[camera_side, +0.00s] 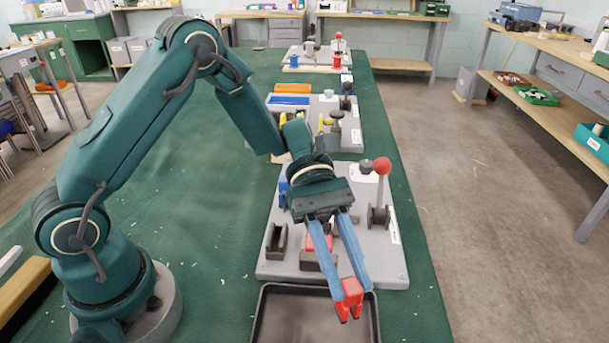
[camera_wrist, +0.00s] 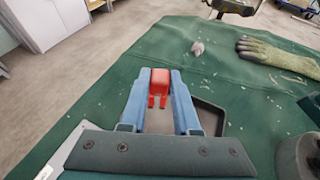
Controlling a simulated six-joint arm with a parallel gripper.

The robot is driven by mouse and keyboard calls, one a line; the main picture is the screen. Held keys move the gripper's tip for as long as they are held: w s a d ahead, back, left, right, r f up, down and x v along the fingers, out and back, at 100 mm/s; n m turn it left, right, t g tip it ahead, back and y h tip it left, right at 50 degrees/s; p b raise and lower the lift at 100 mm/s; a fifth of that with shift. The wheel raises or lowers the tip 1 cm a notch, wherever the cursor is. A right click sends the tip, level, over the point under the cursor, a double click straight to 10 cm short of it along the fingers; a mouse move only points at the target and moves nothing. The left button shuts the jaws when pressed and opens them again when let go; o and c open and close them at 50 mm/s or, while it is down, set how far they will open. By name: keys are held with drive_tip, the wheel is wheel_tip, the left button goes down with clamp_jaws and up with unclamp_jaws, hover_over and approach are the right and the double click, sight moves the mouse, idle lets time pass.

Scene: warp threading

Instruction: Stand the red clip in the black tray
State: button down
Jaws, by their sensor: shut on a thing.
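The red clip (camera_side: 350,297) is held between the blue fingertips of my gripper (camera_side: 352,282), with its two prongs pointing down. In the side view it hangs in front of the black tray (camera_side: 262,312), over the tray's right part; I cannot tell its exact height above the tray floor. In the wrist view the red clip (camera_wrist: 159,84) sits between the two blue fingers of my gripper (camera_wrist: 159,80). The black tray (camera_wrist: 214,106) shows there to the right of the fingers, partly hidden by them.
A grey board (camera_side: 395,262) with dark brackets and a red-knobbed lever (camera_side: 382,166) stands just behind the tray. More boards with parts lie farther along the green table (camera_side: 180,230). In the wrist view a glove (camera_wrist: 275,55) and a small grey object (camera_wrist: 198,48) lie on the cloth.

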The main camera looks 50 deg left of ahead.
drive_tip(key=shift+s+d+f, duration=0.1)
drive_tip(key=shift+d+f, duration=0.2)
drive_tip(key=shift+f, duration=1.85)
drive_tip(key=c, duration=0.6)
unclamp_jaws()
drive_tip(key=shift+f, duration=0.1)
drive_tip(key=shift+c, duration=0.2)
